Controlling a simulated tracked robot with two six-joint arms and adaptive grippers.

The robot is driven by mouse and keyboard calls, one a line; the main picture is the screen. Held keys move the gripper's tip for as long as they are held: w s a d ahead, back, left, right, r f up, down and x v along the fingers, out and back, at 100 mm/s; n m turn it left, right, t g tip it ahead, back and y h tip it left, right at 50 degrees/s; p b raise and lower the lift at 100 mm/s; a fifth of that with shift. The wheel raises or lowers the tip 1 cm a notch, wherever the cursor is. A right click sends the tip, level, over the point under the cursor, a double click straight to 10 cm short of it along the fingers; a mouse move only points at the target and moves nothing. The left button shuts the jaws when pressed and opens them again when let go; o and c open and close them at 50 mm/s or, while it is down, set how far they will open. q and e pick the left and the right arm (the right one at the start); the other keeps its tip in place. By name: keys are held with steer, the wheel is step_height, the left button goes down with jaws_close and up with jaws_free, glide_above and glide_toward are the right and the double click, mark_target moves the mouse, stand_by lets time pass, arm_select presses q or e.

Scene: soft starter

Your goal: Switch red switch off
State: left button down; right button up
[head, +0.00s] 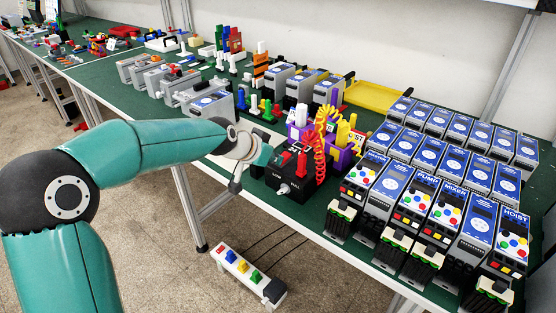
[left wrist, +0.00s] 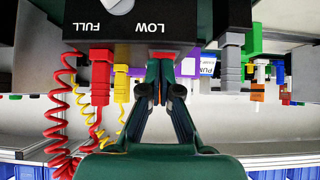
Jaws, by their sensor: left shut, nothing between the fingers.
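A white power strip (head: 249,274) lies on the floor below the table, with a red switch (head: 220,250) at its upper left end, then blue, yellow and green ones. Whether the red switch is on or off is too small to tell. On the table stands a black box (head: 290,184) marked LOW and FULL, with red parts on it; it also shows upside down in the left wrist view (left wrist: 125,35). My left gripper (head: 266,156) is at the box's left side. Its fingers (left wrist: 160,68) are shut and empty, near a small red part by LOW. Contact is unclear.
Rows of blue-faced soft starters (head: 440,150) fill the table's right side. A red coiled cord (head: 322,140) and yellow and purple parts stand behind the box. Grey units (head: 165,80) and coloured pieces lie farther left. The floor around the power strip is mostly clear.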

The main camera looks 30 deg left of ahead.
arm_select(q)
steer(key=shift+r, duration=0.45)
steer(key=shift+r+p, duration=0.4)
steer(key=shift+r, duration=0.05)
steer(key=v, duration=1.2)
steer(key=shift+r, duration=0.2)
